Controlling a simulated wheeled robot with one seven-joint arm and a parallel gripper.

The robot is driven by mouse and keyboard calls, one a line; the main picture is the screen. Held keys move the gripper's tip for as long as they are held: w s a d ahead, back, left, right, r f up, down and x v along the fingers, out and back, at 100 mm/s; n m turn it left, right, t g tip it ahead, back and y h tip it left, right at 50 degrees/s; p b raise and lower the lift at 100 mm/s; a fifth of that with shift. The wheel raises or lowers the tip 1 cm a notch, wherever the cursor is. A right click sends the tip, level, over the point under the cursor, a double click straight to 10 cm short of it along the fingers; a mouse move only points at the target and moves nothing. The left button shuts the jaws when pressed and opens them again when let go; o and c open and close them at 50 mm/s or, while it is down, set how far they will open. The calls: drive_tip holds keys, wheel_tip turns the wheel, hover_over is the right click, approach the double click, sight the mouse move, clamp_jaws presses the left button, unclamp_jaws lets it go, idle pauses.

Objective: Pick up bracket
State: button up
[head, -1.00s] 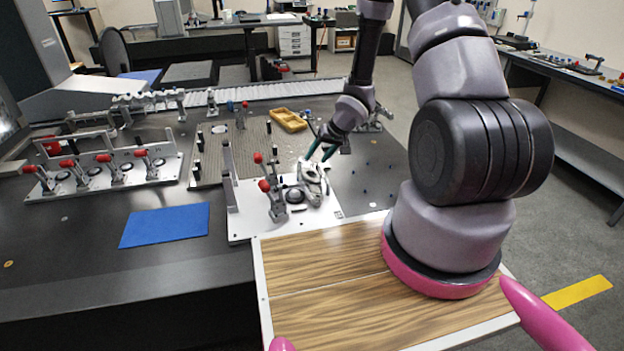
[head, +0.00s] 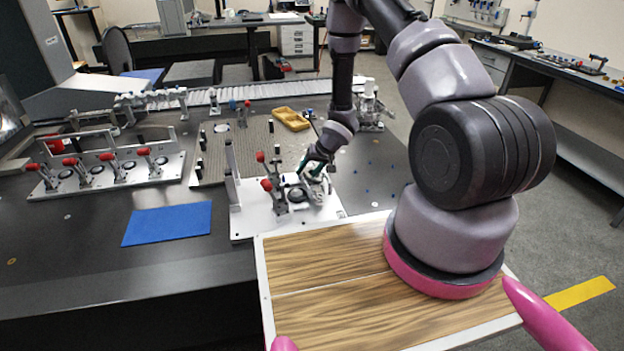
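A light metal bracket (head: 319,187) is on the right part of a white fixture plate (head: 246,224), beside red-handled toggle clamps (head: 266,185). My gripper (head: 309,171) is low over the fixture from behind, with its dark fingertips at the top of the bracket. The fingertips overlap the bracket in the picture and hide part of it. They look slightly apart, but I cannot tell whether they press on the bracket or only stand around it.
A blue mat (head: 167,223) lies left of the fixture. Another clamp fixture (head: 110,181) is farther left. A yellow tray (head: 291,119) lies behind my gripper. A wood-topped surface (head: 330,290) in front is clear on its left part.

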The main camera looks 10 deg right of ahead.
clamp_jaws()
idle(1.3)
